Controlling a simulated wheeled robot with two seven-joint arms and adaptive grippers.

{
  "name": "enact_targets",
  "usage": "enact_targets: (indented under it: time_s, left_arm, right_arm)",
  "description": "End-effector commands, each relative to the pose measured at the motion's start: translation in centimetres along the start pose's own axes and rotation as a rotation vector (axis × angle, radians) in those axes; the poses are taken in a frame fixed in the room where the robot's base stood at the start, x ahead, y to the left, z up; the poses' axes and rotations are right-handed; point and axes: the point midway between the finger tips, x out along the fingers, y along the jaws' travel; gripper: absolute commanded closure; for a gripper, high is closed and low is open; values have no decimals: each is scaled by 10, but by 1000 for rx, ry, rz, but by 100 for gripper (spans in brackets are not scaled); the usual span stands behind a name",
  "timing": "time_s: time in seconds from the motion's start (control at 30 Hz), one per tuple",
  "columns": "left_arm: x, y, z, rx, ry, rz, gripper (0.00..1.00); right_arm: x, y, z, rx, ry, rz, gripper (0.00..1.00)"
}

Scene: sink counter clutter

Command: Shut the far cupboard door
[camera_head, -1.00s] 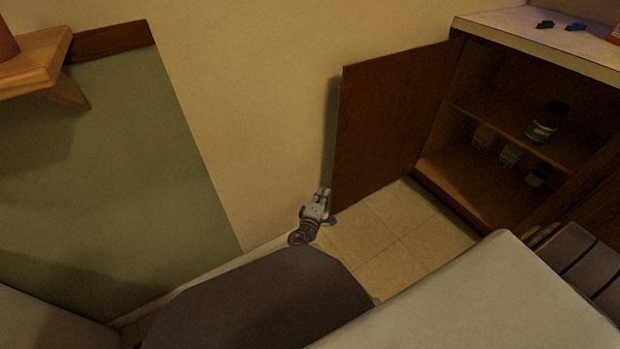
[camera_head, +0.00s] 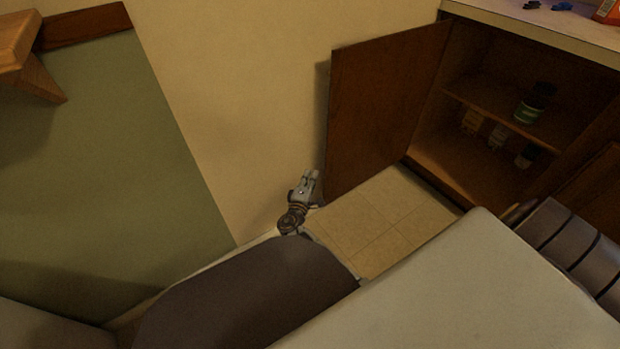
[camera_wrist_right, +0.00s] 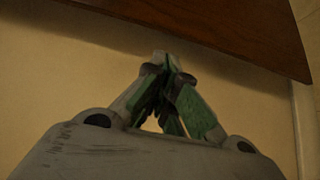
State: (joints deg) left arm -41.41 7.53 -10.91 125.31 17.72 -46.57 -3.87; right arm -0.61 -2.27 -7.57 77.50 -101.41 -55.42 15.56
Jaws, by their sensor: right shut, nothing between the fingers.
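The far cupboard door (camera_head: 380,110) is dark brown wood and stands wide open, swung out from the left side of the cupboard (camera_head: 470,165). My right gripper (camera_head: 312,178) is at the left of the door's lower outer corner, between the door and the wall. In the right wrist view the gripper (camera_wrist_right: 168,65) has its fingertips together with nothing between them, and the door (camera_wrist_right: 225,25) crosses the top of the picture just beyond them. I cannot tell whether the fingers touch the door. My left gripper does not show.
Inside the cupboard a dark bottle with a green label (camera_head: 530,105) stands on the shelf, with small containers below. Small blue items (camera_head: 562,6) and a red box (camera_head: 608,12) are on the counter (camera_head: 520,30). A wooden wall shelf (camera_head: 18,45) is at left. Tiled floor (camera_head: 385,215) below the door is clear.

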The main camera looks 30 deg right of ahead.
Motion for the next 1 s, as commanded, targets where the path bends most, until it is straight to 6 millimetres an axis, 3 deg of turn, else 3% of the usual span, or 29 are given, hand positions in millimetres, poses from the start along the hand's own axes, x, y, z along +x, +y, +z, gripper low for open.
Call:
enact_targets:
  time_s: [0.53, 1.0]
  left_arm:
    - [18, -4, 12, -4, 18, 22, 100]
    - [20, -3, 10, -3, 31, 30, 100]
  right_arm:
    - [68, -1, 0, 1, -1, 1, 100]
    - [82, 0, 0, 1, 0, 0, 100]
